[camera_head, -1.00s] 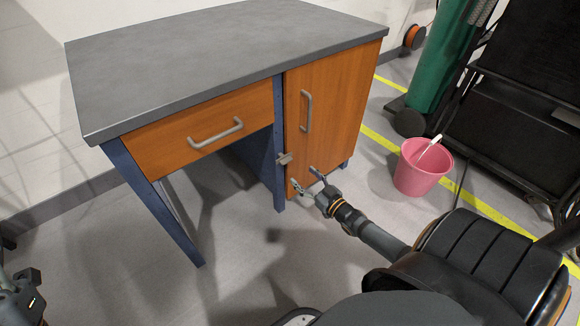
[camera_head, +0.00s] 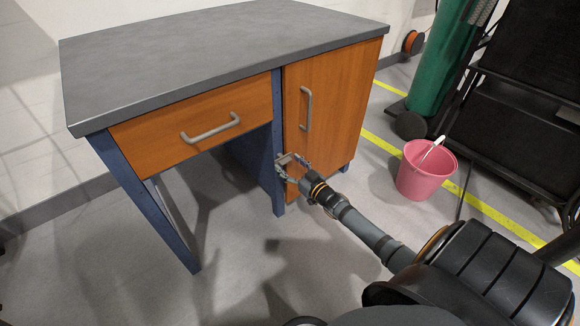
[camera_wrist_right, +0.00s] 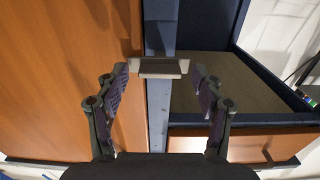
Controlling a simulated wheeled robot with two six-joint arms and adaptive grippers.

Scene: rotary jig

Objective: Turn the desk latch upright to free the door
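The desk latch (camera_head: 284,159) is a small grey bar on the blue post beside the orange cabinet door (camera_head: 338,98). In the right wrist view the latch (camera_wrist_right: 159,68) lies crosswise over the post, one end overlapping the door edge. My right gripper (camera_head: 293,167) is open at the latch. In the wrist view its two fingers (camera_wrist_right: 160,88) stand on either side of the latch, with a gap at each end, so it is not gripped. The door looks closed and has a grey bar handle (camera_head: 306,108). My left gripper is out of view.
The desk has a grey top (camera_head: 220,55) and a drawer (camera_head: 190,122) with a handle. A pink bucket (camera_head: 424,175) stands on the floor to the right, near a green cylinder (camera_head: 437,65) and a black cart (camera_head: 520,110). Floor before the desk is clear.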

